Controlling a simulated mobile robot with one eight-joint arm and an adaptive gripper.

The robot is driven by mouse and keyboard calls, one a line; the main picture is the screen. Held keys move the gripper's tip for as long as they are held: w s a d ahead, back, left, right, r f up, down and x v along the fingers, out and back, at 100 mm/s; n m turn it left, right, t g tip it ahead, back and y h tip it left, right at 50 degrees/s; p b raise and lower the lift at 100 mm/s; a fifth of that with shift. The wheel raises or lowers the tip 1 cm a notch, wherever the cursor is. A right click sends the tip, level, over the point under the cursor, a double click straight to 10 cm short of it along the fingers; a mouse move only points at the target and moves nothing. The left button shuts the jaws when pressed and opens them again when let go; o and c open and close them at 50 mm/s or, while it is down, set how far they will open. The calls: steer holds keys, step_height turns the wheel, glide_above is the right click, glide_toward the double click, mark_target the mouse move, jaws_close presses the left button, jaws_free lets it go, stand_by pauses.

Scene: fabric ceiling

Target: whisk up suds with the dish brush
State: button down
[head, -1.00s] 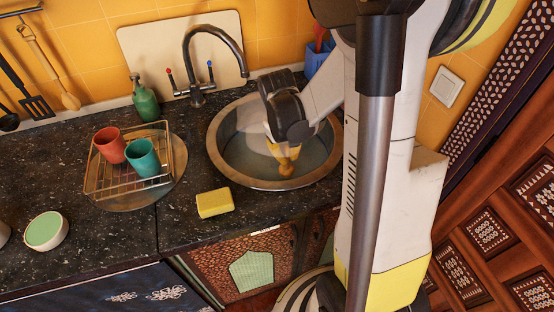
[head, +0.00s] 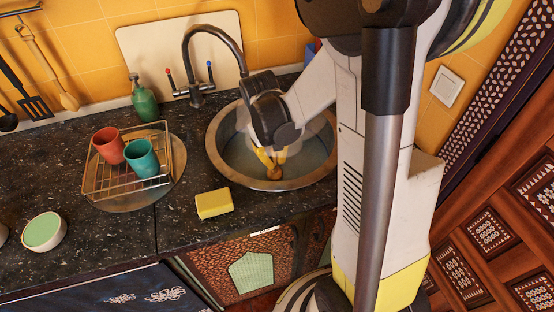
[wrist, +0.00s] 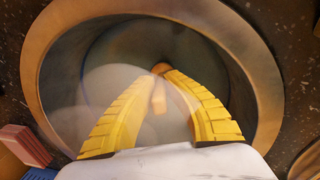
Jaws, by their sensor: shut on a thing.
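My gripper (head: 272,160) reaches down into the round sink (head: 213,145) with its yellow fingers shut on the dish brush (head: 275,174). Only a small brown, wooden-looking part of the brush shows below the fingers. In the wrist view, my gripper's fingertips (wrist: 160,74) close around the orange-brown brush (wrist: 159,98). The sink's metal rim (wrist: 55,38) circles them. Cloudy water (head: 309,158) lies in the sink, with a pale, hazy patch (wrist: 112,90) beside the fingers in the wrist view. I cannot tell how deep the brush is.
The tap (head: 186,60) arches close behind my gripper. A yellow sponge (head: 214,203) lies on the counter in front of the sink. Left are a wire rack (head: 96,186) with a red cup (head: 109,147) and a teal cup (head: 141,158), and a green bottle (head: 144,102).

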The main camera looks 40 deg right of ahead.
steer(key=s+d, duration=0.2)
steer(key=d, duration=0.3)
steer(key=shift+w+a+b, duration=0.2)
steer(key=shift+w+a, duration=0.15)
steer(key=shift+a, duration=0.6)
steer(key=shift+w+a+b, duration=0.15)
steer(key=shift+w+a, duration=0.25)
steer(key=shift+a, duration=0.5)
steer(key=shift+w+a+b, duration=0.2)
steer(key=shift+w+a, duration=0.15)
steer(key=shift+a, duration=0.6)
steer(key=shift+r, duration=0.1)
step_height(320, 180, up, 8)
steer(key=p, duration=0.6)
step_height(320, 180, up, 13)
steer(key=p, duration=1)
